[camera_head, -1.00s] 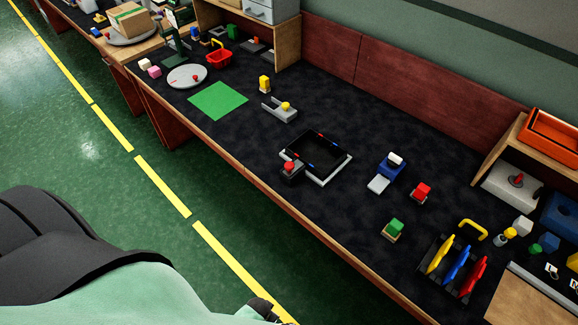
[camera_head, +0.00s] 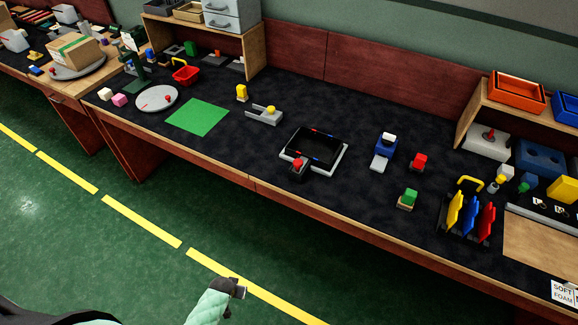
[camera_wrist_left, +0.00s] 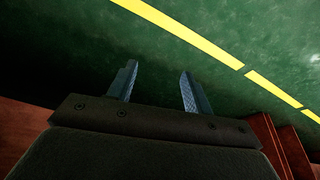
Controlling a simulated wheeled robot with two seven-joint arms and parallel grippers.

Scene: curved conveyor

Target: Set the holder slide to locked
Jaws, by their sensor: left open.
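A small grey slide fixture with a yellow knob (camera_head: 264,114) lies on the dark bench top, right of the green mat. It may be the holder slide; its locked or unlocked marks are too small to read. My left gripper (camera_head: 238,290) is low in the head view, over the floor in front of the bench and well apart from the fixture. In the left wrist view its two fingers (camera_wrist_left: 157,75) are apart with nothing between them. My right gripper is not in view.
A black tray in a white frame (camera_head: 340,160) with a red-knobbed part sits mid-bench. The green mat (camera_head: 198,117) is bare.

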